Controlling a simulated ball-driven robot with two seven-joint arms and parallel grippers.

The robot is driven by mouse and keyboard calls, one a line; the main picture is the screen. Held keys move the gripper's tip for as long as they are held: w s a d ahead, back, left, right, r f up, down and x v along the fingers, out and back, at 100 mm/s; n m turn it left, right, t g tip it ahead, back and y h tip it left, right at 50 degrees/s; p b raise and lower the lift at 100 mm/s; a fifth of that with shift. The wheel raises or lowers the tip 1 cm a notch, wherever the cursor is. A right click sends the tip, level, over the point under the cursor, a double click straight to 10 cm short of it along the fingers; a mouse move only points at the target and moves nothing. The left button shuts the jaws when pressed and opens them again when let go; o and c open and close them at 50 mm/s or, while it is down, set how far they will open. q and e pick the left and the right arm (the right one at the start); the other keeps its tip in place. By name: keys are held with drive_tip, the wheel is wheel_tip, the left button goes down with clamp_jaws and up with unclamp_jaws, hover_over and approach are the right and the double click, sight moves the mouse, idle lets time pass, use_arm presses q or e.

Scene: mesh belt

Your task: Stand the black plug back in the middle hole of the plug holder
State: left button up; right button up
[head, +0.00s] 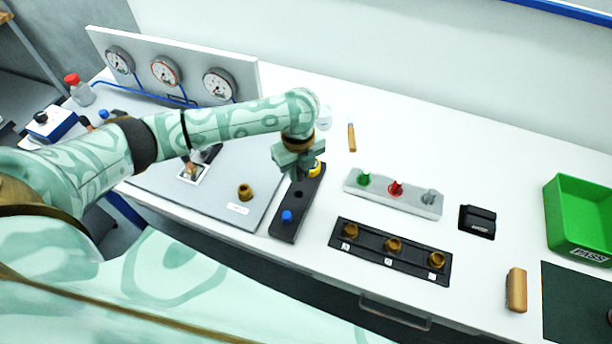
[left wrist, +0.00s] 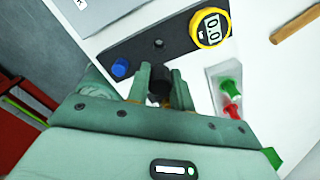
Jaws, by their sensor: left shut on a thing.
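The plug holder (head: 276,228) is a long black bar on the table, and it also shows in the left wrist view (left wrist: 184,42). A blue plug (head: 286,216) stands at its near end. The middle hole (left wrist: 158,43) is empty. My left gripper (head: 298,164) is above and beside the holder, near the yellow device. In the left wrist view it is shut on the black plug (left wrist: 158,88), apart from the middle hole in the picture. The plug's lower end is hard to make out.
A grey panel (head: 170,205) with a brass fitting (head: 245,191) lies left of the holder. To its right are a white rack (head: 412,200) of coloured knobs and a black strip (head: 365,254) with brass fittings. A wooden stick (head: 351,138) lies behind.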

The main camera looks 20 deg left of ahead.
use_arm(q)
drive_tip(key=shift+m, duration=0.3)
drive_tip(key=shift+a, duration=0.25)
drive_tip(key=shift+d, duration=0.15)
drive_tip(key=shift+r+p, duration=0.15)
drive_tip(key=shift+p, duration=0.45)
drive_tip(key=shift+f+b, duration=1.6)
drive_tip(key=shift+f, duration=1.45)
use_arm(e)
drive_tip(key=shift+w+a+f, duration=0.1)
drive_tip(key=shift+a+f, duration=0.05)
drive_tip(key=shift+f, duration=0.35)
drive_tip(key=shift+a+f, duration=0.15)
drive_tip(key=shift+f, duration=0.3)
drive_tip(key=shift+a, duration=0.1)
drive_tip(key=shift+r, duration=0.15)
use_arm(q)
drive_tip(key=shift+p, duration=0.35)
use_arm(e)
drive_tip(key=shift+r, duration=0.3)
